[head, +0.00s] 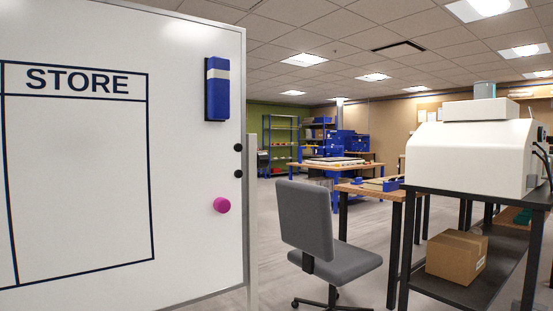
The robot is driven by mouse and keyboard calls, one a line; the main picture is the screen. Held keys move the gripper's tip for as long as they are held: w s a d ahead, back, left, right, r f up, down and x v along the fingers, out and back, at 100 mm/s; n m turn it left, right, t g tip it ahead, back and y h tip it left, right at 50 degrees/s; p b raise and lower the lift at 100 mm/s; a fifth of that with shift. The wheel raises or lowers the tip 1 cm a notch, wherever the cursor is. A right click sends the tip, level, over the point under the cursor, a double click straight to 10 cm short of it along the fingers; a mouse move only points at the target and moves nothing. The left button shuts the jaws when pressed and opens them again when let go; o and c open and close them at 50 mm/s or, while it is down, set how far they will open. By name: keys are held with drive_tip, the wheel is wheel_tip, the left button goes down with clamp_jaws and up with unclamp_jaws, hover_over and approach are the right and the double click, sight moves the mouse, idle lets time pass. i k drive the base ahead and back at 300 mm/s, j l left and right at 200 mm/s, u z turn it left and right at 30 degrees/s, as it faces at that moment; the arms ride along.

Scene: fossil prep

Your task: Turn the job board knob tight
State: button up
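The job board (85,190) is a large white board filling the left of the head view, with a dark blue ruled column headed STORE. Two small black round pieces, an upper one (238,147) and a lower one (238,174), sit near its right edge. A round magenta piece (221,205) is on the board a little below and left of them. I cannot tell which of these is the knob, or how tight it is. My gripper is not in view.
A blue eraser (217,90) is high on the board. A grey swivel chair (312,220) stands right of the board. A dark bench (470,197) at the right bears a white machine (470,155), with a cardboard box (456,257) on its lower shelf. Open floor lies between board and chair.

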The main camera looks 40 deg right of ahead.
sight(263, 157)
drive_tip(key=l, duration=0.6)
drive_tip(key=l+u, duration=0.15)
drive_tip(key=l, duration=1.05)
drive_tip(key=k+l+u, duration=0.1)
drive_tip(key=l, duration=0.5)
drive_tip(key=l+u, duration=0.1)
drive_tip(key=l, duration=0.5)
drive_tip(key=k+l, duration=0.15)
drive_tip(key=l, duration=0.45)
drive_tip(key=k+l+u, duration=0.15)
drive_tip(key=l, duration=0.45)
drive_tip(key=i+j, duration=0.1)
drive_tip(key=j, duration=0.25)
drive_tip(key=i+j, duration=0.1)
drive_tip(key=j, duration=0.25)
